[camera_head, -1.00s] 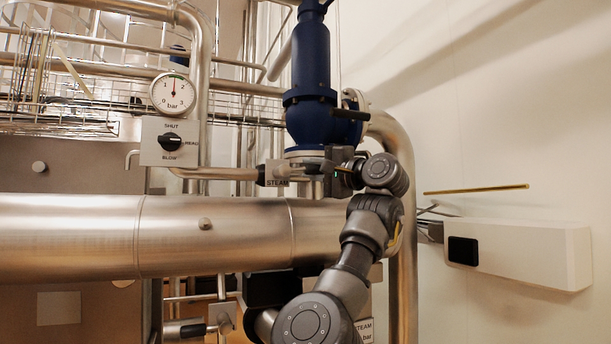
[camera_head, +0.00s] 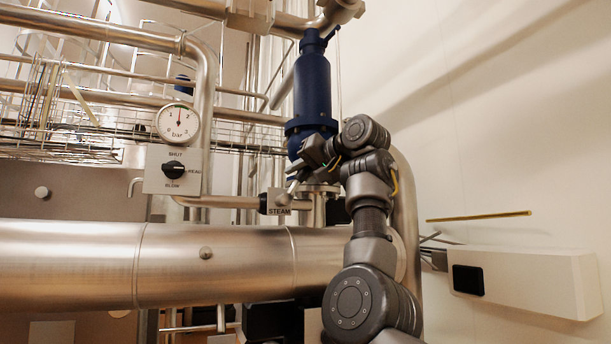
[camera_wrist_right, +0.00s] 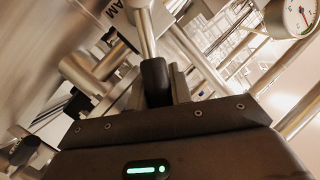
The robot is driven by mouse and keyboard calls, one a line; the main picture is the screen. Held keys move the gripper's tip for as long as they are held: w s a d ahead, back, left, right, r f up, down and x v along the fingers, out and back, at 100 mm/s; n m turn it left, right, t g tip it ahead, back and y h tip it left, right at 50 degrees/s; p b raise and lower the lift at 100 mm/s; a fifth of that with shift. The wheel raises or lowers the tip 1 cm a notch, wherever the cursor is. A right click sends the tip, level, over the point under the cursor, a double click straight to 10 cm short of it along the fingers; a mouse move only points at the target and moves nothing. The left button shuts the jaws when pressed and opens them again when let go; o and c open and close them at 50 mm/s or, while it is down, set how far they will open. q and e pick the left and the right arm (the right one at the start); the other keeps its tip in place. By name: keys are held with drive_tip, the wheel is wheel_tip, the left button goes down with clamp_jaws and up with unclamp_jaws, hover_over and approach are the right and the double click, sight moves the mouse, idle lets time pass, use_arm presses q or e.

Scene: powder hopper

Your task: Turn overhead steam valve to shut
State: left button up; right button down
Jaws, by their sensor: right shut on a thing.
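The steam valve's silver lever (camera_head: 287,194) rises from the pipe by the STEAM label (camera_head: 279,211), below the blue valve body (camera_head: 311,95). It slants up to the right. My right gripper (camera_head: 302,172) is at its upper end, in front of the lower blue body. In the right wrist view, the silver lever (camera_wrist_right: 147,35) ends in a black grip (camera_wrist_right: 155,80), and my right gripper is shut on this grip. Part of the lever is hidden by the fingers. My left gripper is not in view.
A round pressure gauge (camera_head: 178,122) sits above a SHUT/READ/BLOW selector panel (camera_head: 172,184). A large steel pipe (camera_head: 70,262) runs below. A white box (camera_head: 525,281) and a yellow rod (camera_head: 480,217) are on the right wall. The right side is mostly clear.

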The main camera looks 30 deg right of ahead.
sight(278, 198)
drive_tip(key=a+n, duration=0.1)
drive_tip(key=a+n+g+h+p, duration=0.1)
drive_tip(key=a+r+n+h, duration=0.1)
drive_tip(key=shift+w+a+n+p, duration=0.25)
drive_tip(key=shift+n+p, duration=0.05)
drive_tip(key=shift+n, duration=0.1)
drive_tip(key=shift+w+a+n+g+h, duration=0.1)
drive_tip(key=shift+a+n+g+h, duration=0.2)
drive_tip(key=shift+a+n+h, duration=0.25)
drive_tip(key=shift+f, duration=0.1)
drive_tip(key=shift+a+f+n+h, duration=0.1)
drive_tip(key=shift+f+n+h, duration=0.05)
drive_tip(key=shift+n+h, duration=0.15)
drive_tip(key=c, duration=1.5)
unclamp_jaws()
drive_tip(key=shift+a, duration=0.1)
drive_tip(key=shift+o, duration=1.2)
drive_tip(key=shift+a, duration=0.3)
drive_tip(key=shift+w+d, duration=0.1)
drive_tip(key=shift+d, duration=0.05)
